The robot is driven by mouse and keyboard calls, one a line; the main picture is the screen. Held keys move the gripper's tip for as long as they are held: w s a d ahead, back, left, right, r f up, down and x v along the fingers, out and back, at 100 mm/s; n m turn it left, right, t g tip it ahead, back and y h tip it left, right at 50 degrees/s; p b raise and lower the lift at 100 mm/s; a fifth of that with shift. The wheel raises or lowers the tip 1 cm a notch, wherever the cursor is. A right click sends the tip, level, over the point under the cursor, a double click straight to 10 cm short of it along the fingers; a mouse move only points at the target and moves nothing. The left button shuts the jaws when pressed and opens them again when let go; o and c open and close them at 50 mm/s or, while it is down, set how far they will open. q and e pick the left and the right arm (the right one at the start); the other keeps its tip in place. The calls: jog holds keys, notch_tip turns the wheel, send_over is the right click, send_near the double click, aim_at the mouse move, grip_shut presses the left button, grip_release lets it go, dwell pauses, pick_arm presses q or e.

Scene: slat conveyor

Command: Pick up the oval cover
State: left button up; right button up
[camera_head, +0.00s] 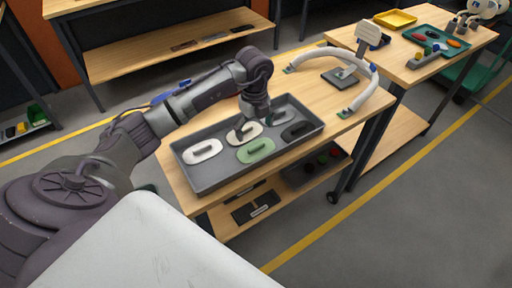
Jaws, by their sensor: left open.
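Several oval covers with raised grips lie in a grey tray (228,181) on the wooden table. A white cover (202,152) is at the left, a green cover (256,152) at the front middle, and a black cover (297,131) at the right. A cream cover (250,128) lies at the back middle, and a grey one (272,115) is partly hidden behind my gripper. My left gripper (244,135) is open and points down at the cream cover, its fingers near the grip. I cannot tell whether they touch it. My right gripper is out of view.
A white arch (372,80) and a small stand with a panel (368,37) rise from the table right of the tray. A second table farther right holds a yellow tray (396,19) and a green tray (437,40). A lower shelf is below.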

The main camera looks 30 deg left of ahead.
aim_at(256, 146)
pick_arm(q)
jog(key=shift+f, duration=0.4)
jog(key=f, duration=0.1)
jog(key=f+p, duration=0.1)
jog(key=f, duration=0.1)
jog(key=f+p, duration=0.1)
jog(key=shift+s+d+f, duration=0.2)
jog(key=shift+d+f, duration=0.2)
jog(key=shift+f, duration=0.35)
jog(key=shift+c, duration=0.4)
jog(key=c, duration=1.1)
